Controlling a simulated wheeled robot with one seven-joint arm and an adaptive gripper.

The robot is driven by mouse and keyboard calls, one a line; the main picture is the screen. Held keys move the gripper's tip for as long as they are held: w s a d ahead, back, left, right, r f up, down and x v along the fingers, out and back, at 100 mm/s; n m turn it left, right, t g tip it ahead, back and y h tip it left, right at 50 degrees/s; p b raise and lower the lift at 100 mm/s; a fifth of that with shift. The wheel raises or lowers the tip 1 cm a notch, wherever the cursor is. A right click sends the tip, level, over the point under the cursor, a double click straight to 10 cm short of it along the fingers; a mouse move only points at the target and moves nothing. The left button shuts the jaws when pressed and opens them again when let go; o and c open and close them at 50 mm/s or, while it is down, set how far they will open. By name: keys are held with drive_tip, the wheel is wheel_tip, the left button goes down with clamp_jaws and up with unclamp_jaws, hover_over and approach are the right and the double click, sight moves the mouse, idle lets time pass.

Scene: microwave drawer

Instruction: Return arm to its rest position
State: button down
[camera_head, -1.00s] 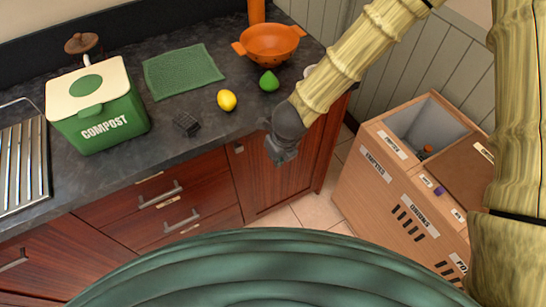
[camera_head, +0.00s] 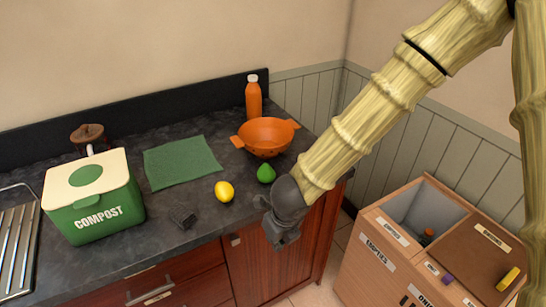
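My gripper (camera_head: 284,238) hangs at the end of my bamboo-textured arm, in front of the counter's front edge and before the red wood cabinet door (camera_head: 262,262). It points downward. Its fingers are small and dark, and I cannot tell whether they are open or shut. Nothing is clearly seen in it. The nearest things on the counter are a green lime-like fruit (camera_head: 266,173) and a yellow lemon (camera_head: 224,191), both apart from the gripper.
The dark counter (camera_head: 185,245) holds a green compost bin (camera_head: 92,200), a green cloth (camera_head: 180,163), an orange colander (camera_head: 266,137), an orange bottle (camera_head: 253,98) and a small black object (camera_head: 183,217). A wooden bin cabinet (camera_head: 385,250) stands right on the floor.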

drive_tip(key=shift+f, duration=0.1)
drive_tip(key=s+d+f+n+h, duration=0.1)
drive_tip(key=s+d+f+n, duration=0.3)
drive_tip(key=d+f+n, duration=0.4)
drive_tip(key=s+d+f+n+h, duration=0.1)
drive_tip(key=s+d+f+n, duration=0.45)
drive_tip(key=f, duration=0.35)
drive_tip(key=s+d+f+n+g, duration=0.1)
drive_tip(key=s+d+f+n, duration=0.3)
drive_tip(key=s+n, duration=0.3)
drive_tip(key=s+d+f+n+g, duration=0.1)
drive_tip(key=s+d+f+n, duration=0.3)
drive_tip(key=s+n, duration=0.3)
drive_tip(key=shift+d+f+n, duration=0.15)
drive_tip(key=shift+f+n, duration=0.4)
drive_tip(key=shift+f, duration=0.1)
